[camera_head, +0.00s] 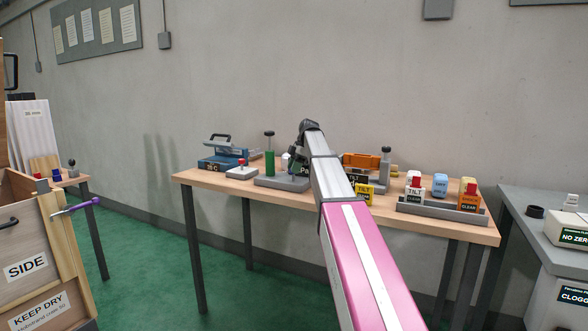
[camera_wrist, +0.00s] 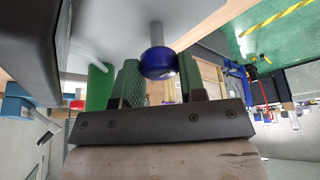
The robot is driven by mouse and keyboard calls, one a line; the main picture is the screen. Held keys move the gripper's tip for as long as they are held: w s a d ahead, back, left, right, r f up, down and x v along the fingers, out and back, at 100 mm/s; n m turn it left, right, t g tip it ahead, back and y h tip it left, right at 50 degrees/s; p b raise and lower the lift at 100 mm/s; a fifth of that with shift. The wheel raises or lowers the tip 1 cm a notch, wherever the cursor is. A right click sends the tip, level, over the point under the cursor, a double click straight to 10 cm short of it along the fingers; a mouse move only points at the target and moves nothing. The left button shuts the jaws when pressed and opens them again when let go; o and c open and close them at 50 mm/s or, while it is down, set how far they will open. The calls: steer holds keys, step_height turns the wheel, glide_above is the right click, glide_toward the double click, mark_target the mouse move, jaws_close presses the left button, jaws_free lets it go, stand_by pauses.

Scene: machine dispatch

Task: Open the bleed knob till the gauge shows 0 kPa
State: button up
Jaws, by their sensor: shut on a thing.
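In the wrist view a round dark blue knob (camera_wrist: 157,64) on a pale grey stem sits between the green-padded jaws of my gripper (camera_wrist: 163,78), which is shut on it. A green cylinder (camera_wrist: 99,86) stands to the left of the jaws. In the head view the green cylinder (camera_head: 269,163) stands on a grey base plate (camera_head: 282,183) on the table, near a post with a black top (camera_head: 269,134). My arm hides the blue knob and my jaws in the head view. I cannot make out a gauge face or a reading.
The wooden table (camera_head: 218,178) also holds a blue device marked "SC" (camera_head: 222,163), a small red-topped grey block (camera_head: 241,171), an orange part (camera_head: 362,161) and a grey rack (camera_head: 440,210) of labelled blocks. A grey cabinet (camera_head: 530,215) stands at right.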

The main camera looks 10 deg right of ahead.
stand_by(0.3)
steer(key=o, duration=0.9)
steer(key=v, duration=1)
steer(key=shift+r, duration=0.35)
